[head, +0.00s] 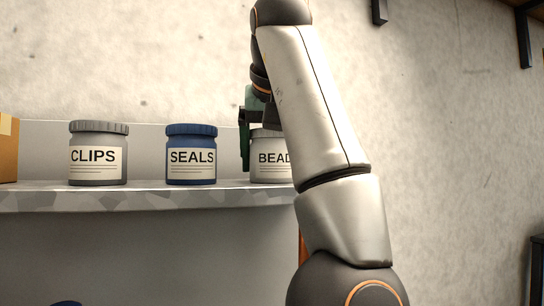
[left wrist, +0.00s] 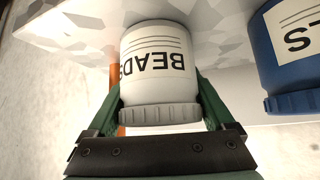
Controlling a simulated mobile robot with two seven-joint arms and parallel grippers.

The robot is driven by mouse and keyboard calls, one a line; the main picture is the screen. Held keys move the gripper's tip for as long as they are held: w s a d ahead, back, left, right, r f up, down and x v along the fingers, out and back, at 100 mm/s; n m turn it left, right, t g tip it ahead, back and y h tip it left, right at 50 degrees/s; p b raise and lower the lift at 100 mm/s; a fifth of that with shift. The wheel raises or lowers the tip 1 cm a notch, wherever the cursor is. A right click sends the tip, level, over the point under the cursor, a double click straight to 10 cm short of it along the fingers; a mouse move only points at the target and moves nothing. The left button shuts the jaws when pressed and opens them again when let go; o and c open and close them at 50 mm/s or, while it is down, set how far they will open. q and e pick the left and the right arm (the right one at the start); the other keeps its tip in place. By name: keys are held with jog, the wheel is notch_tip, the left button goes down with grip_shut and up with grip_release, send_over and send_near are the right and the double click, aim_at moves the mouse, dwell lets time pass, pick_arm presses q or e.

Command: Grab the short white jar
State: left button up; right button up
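The short white jar (head: 270,165), labelled BEADS, stands upright on the shelf in the head view, its right part hidden behind my arm. In the left wrist view the jar (left wrist: 160,85) appears upside down, with its ribbed lid toward the palm. My left gripper (left wrist: 160,95) has its green fingers spread wide, one on each side of the jar. Little gap shows between fingers and jar, and firm contact cannot be made out. In the head view one green finger (head: 244,145) of it shows at the jar's left side. My right gripper is not in view.
A blue SEALS jar (head: 191,155) stands left of the white jar, with a grey CLIPS jar (head: 98,154) farther left. An orange-brown box (head: 8,150) is at the far left. The shelf (head: 150,196) has a rounded front edge and a low back panel.

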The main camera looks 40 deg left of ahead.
pick_arm(q)
jog(key=c, duration=1)
jog(key=shift+a+r, duration=0.1)
jog(key=shift+r, duration=0.05)
